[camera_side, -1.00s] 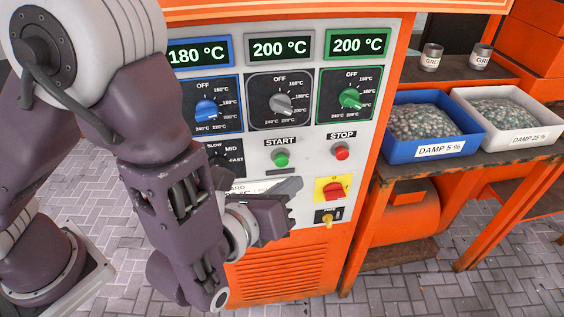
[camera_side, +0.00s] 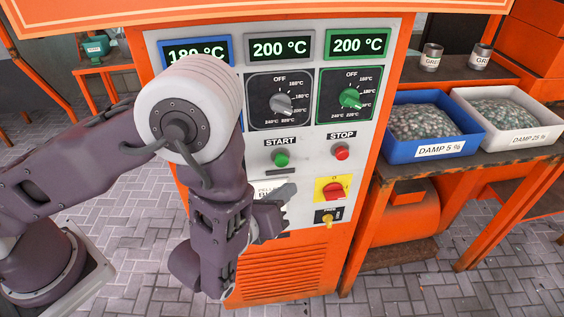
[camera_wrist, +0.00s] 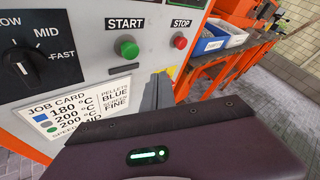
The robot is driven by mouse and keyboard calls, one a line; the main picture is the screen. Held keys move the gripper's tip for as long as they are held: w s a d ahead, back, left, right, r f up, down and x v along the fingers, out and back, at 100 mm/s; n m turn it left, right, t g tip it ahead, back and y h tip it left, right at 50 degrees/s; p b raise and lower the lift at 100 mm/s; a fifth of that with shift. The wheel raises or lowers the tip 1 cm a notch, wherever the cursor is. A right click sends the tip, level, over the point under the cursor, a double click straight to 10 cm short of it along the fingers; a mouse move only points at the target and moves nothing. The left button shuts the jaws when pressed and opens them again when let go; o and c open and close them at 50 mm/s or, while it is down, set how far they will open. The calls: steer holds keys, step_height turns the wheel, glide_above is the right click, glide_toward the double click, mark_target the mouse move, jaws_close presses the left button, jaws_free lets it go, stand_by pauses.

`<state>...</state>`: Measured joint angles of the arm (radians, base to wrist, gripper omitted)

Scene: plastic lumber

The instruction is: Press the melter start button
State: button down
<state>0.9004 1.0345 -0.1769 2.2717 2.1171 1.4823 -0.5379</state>
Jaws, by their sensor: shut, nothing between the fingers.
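The green start button (camera_side: 281,159) sits under the START label on the pale control panel (camera_side: 310,170). It also shows in the wrist view (camera_wrist: 127,49), above and left of the fingers. My gripper (camera_side: 290,190) is shut and empty, below the start button in the side view and apart from it. In the wrist view the closed fingers (camera_wrist: 158,90) point toward the panel, to the right of the job card (camera_wrist: 75,115). In the side view my gripper and arm hide part of the card and the lower left of the panel.
The red stop button (camera_side: 341,153) is right of the start button. Below it are a red switch on a yellow plate (camera_side: 336,190) and a small yellow switch (camera_side: 328,219). Dials and displays are above. A bench with a blue tray (camera_side: 427,150) and a white tray (camera_side: 518,143) stands right.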

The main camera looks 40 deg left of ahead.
steer(key=shift+w+a, duration=1.55)
steer(key=shift+a, duration=0.05)
steer(key=shift+w+a, duration=0.1)
stand_by(0.8)
steer(key=shift+w+a, duration=0.2)
steer(key=shift+w+a, duration=0.35)
steer(key=shift+w, duration=0.05)
stand_by(0.8)
steer(key=shift+s+d, duration=0.65)
steer(key=shift+s, duration=0.05)
steer(key=s+d, duration=0.3)
steer(key=shift+s+d, duration=0.25)
steer(key=shift+d, duration=0.05)
stand_by(0.4)
